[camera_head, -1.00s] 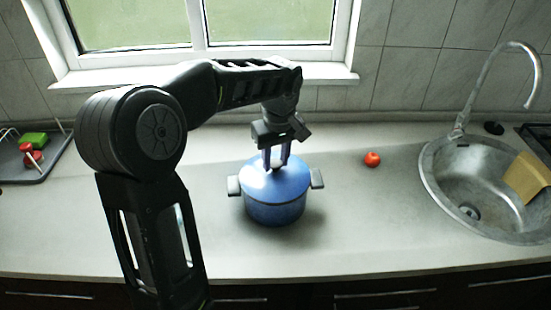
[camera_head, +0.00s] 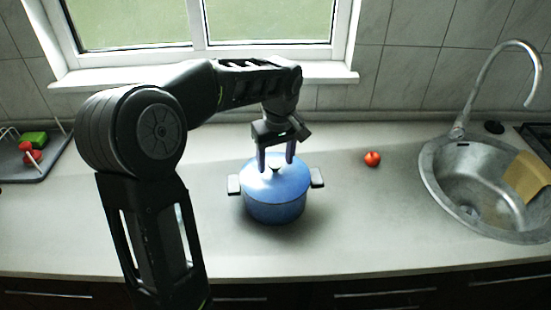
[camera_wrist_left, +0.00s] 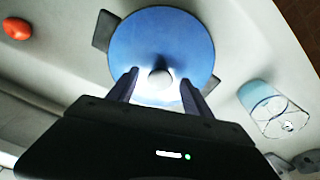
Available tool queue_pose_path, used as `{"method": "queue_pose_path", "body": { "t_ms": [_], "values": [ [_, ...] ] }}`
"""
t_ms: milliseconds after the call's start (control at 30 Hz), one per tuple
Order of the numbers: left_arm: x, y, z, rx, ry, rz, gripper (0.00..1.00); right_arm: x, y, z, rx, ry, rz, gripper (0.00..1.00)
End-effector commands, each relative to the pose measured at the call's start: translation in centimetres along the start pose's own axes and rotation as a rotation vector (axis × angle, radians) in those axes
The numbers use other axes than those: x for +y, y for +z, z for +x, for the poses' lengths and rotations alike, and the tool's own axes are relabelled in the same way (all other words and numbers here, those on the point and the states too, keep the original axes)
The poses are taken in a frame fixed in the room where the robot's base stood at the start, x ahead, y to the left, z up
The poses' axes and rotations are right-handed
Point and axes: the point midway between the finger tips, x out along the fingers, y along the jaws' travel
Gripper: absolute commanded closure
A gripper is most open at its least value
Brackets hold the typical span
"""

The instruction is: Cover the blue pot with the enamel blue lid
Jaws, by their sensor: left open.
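The blue lid (camera_head: 262,178) lies on top of the blue pot (camera_head: 274,211) and covers its opening. The lid has a dark knob (camera_head: 275,168) at its middle, and the pot has a grey handle on each side. My left gripper (camera_head: 276,163) is open just above the lid, its two fingers apart on either side of the knob. In the left wrist view the lid (camera_wrist_left: 160,35) fills the upper middle, with the knob (camera_wrist_left: 160,79) between the open fingers and nothing gripped. My right gripper is not in view.
A tomato (camera_head: 372,159) lies to the right of the pot. A sink (camera_head: 432,180) with a tall tap (camera_head: 480,85) is at the right. A dark tray (camera_head: 50,165) with red and green items is at the left. In the left wrist view a clear bluish glass-like object (camera_wrist_left: 262,98) shows at the right.

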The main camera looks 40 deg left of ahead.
Motion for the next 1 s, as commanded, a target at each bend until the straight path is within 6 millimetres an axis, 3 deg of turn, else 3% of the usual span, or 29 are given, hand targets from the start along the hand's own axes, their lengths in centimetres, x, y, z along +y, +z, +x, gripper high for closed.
{"method": "queue_pose_path", "body": {
  "t_ms": [267,700,1000],
  "values": [
    [0.1,0.0,-0.8,0.001,0.001,0.000,0.42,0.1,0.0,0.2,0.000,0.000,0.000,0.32],
    [0.1,0.0,-7.2,0.001,0.002,0.000,0.42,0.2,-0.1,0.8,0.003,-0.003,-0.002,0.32],
    [0.0,0.0,-7.8,0.000,0.000,0.001,0.42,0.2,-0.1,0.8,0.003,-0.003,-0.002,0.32]
  ]
}}
